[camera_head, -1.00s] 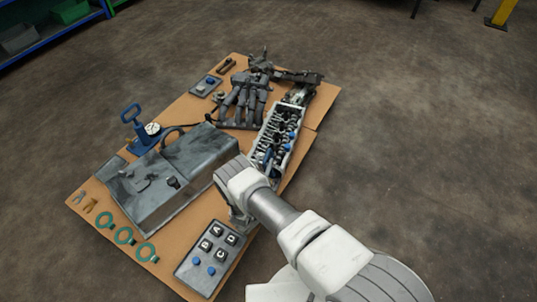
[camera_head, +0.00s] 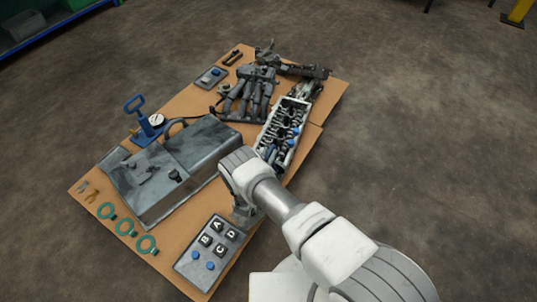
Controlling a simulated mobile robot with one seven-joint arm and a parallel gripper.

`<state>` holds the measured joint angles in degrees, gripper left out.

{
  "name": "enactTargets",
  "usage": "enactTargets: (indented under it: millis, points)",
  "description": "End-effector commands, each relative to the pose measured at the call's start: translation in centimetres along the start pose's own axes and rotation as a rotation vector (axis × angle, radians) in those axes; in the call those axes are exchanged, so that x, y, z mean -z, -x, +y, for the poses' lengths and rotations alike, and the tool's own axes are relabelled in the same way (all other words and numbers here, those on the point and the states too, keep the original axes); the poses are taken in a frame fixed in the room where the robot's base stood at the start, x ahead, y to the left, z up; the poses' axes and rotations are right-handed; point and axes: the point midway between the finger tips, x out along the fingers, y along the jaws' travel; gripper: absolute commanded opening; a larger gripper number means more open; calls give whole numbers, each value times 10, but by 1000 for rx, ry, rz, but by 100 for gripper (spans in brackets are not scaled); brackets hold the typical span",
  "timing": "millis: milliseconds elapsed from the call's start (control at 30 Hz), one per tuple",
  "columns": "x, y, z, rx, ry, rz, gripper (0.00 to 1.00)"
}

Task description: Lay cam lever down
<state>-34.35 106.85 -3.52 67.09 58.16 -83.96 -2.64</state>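My white and grey arm reaches in from the lower right. My gripper (camera_head: 243,214) points down below the wrist. Only a small grey part of it shows, so its fingers and anything between them cannot be made out. I cannot pick out the cam lever with certainty. A long pale tray-like engine part (camera_head: 283,130) with several dark springs or levers and blue pieces lies just beyond the wrist. The wrist and forearm cover its near surroundings.
The large grey case (camera_head: 160,180) with small black fittings fills the board's middle left. A blue-handled device with a gauge (camera_head: 148,124), a dark pipe assembly (camera_head: 248,95), teal rings (camera_head: 126,227) and a panel marked A to D (camera_head: 212,250) surround it. Floor to the right is clear.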

Motion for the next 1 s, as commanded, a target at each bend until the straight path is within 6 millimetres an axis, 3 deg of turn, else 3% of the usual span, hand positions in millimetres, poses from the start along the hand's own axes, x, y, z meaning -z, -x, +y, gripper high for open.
enactTargets:
  millis: [33, 133, 167, 1000]
  points:
    - [0, 0, 0, 0, 0, 0, 19]
    - [0, 0, 0, 0, 0, 0, 1]
    - [0, 0, 0, 0, 0, 0, 0]
    - [0, 0, 0, -1, -2, 1, 0]
